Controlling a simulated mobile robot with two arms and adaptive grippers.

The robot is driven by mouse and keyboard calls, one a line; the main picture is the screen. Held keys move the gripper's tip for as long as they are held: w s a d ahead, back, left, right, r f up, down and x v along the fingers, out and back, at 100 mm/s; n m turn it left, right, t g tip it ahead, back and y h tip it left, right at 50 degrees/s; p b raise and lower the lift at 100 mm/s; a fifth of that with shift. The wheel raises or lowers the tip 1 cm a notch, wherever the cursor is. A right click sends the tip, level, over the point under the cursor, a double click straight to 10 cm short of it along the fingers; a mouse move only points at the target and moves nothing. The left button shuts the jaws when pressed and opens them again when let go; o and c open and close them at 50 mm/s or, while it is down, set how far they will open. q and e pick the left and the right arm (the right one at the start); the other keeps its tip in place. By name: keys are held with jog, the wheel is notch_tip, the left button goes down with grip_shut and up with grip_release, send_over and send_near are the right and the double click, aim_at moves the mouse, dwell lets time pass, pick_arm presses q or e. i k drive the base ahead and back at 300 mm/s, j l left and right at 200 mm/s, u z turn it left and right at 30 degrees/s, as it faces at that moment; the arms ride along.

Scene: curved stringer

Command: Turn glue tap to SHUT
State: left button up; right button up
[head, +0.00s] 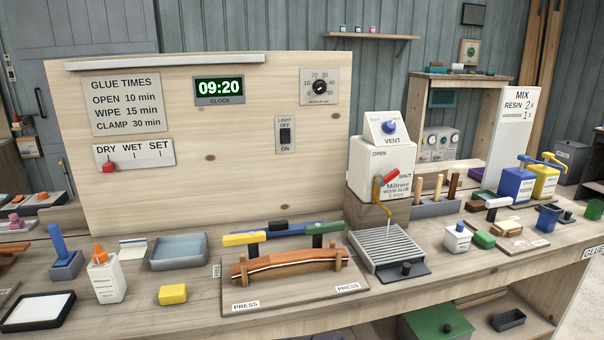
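Neither of my grippers is in view.
The container stands on a wooden block (365,213). A dark tray with a knob (404,269) lies in front of the drip tray. Space before the tap is open.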

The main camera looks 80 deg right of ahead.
aim_at(381, 182)
jog(key=z, duration=3.3)
